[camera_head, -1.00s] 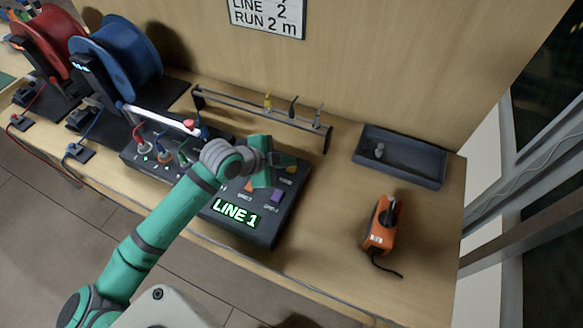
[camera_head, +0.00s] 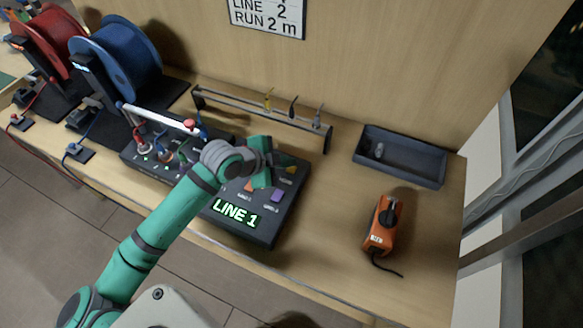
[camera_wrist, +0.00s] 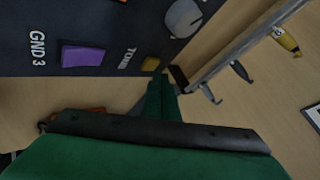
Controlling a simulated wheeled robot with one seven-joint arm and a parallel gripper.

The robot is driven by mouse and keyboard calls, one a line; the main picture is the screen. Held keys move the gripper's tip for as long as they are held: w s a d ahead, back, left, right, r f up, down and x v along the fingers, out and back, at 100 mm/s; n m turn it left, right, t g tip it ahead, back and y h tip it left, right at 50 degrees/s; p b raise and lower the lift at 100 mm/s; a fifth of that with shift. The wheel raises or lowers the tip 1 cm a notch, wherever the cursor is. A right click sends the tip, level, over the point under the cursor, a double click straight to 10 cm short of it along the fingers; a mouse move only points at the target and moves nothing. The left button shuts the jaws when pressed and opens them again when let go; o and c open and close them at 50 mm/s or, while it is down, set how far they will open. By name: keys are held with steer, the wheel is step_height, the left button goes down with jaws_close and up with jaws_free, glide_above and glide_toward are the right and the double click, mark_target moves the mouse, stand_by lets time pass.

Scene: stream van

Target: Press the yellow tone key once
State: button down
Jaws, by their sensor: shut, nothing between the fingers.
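The yellow tone key (camera_wrist: 151,64) is a small yellow block beside the TONE label on the dark console. It also shows in the head view at the console's right end (camera_head: 291,169). My gripper (camera_wrist: 162,80) is shut and empty, its fingertips just beside the yellow key in the wrist view. I cannot tell whether they touch it. In the head view my gripper (camera_head: 272,168) hangs over the console's right part. The dark console (camera_head: 259,232) has a lit LINE 1 display, and my arm hides part of its middle.
A purple key (camera_wrist: 83,56) lies beside the yellow one, with an orange key (camera_head: 248,186) nearby. A rack (camera_head: 258,113) with small hanging tools stands behind. A grey tray (camera_head: 412,173) and an orange handheld device (camera_head: 384,228) are to the right. Cable reels stand left.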

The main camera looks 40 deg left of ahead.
mark_target(288, 171)
steer(key=shift+f, duration=0.35)
steer(key=shift+f, duration=0.4)
stand_by(0.7)
steer(key=shift+r, duration=0.85)
steer(key=shift+r, duration=2.55)
steer(key=shift+f, duration=0.1)
